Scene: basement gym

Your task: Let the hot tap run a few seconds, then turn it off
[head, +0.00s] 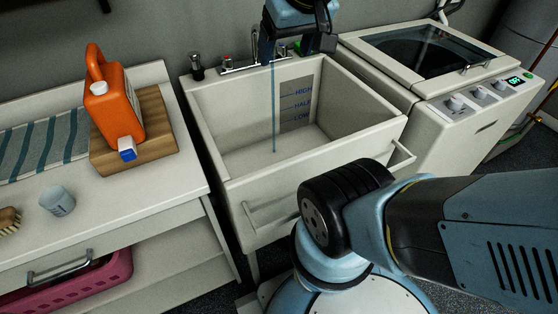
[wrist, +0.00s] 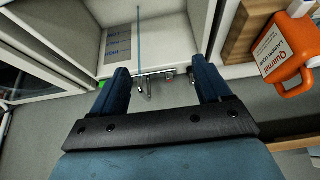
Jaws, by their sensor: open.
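The tap (head: 240,66) is mounted on the back rim of the white utility sink (head: 217,117). Its red-marked hot handle (head: 227,61) shows to the left of the spout, and it also appears in the wrist view (wrist: 169,78). A thin blue stream of water (head: 274,105) falls from the spout into the basin, and it shows in the wrist view too. My gripper (head: 297,44) is above the back right of the sink, covering part of the tap. In the wrist view my gripper (wrist: 160,70) is open and empty, with the tap seen between its fingers.
A dark bottle-like item (head: 197,68) stands at the sink's back left corner. A washing machine (head: 425,85) stands to the right.

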